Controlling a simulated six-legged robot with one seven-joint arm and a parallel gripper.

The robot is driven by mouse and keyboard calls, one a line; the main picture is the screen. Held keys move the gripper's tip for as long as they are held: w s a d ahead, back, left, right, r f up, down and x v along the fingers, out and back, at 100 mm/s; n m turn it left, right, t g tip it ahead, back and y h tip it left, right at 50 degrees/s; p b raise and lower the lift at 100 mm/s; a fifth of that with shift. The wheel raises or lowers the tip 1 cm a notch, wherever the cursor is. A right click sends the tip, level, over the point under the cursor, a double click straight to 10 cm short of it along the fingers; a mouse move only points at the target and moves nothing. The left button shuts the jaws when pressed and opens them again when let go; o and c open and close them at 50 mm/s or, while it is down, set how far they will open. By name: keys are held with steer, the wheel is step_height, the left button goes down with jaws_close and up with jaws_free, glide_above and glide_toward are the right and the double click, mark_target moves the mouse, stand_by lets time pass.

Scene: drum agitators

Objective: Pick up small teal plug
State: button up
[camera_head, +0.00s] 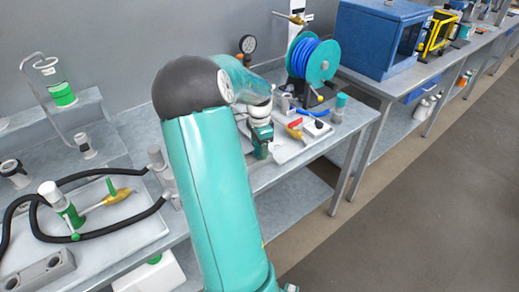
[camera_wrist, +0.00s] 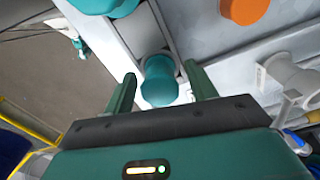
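The small teal plug (camera_wrist: 159,84) shows in the wrist view with a rounded, wider end towards me and a narrower neck behind. It lies between the two dark green fingers of my gripper (camera_wrist: 161,72). A gap shows on each side of the plug, so the fingers are open and apart from it. In the head view my gripper (camera_head: 262,146) points down over the bench beside a light board. I cannot make out the small plug there; my arm and gripper may hide it.
An orange plug (camera_wrist: 243,9), a white flanged part (camera_wrist: 287,74) and a larger teal part (camera_wrist: 106,5) are nearby in the wrist view. A blue hose reel (camera_head: 314,60) is behind.

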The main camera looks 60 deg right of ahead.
steer(key=c, duration=0.9)
steer(key=shift+c, duration=0.2)
steer(key=shift+r, duration=0.1)
steer(key=shift+r, duration=0.4)
step_height(320, 180, up, 2)
steer(key=shift+r, duration=0.1)
steer(key=s+a+r, duration=0.6)
steer(key=s+r, duration=0.4)
steer(key=s, duration=0.2)
steer(key=shift+s+a, duration=0.2)
steer(key=shift+s, duration=0.05)
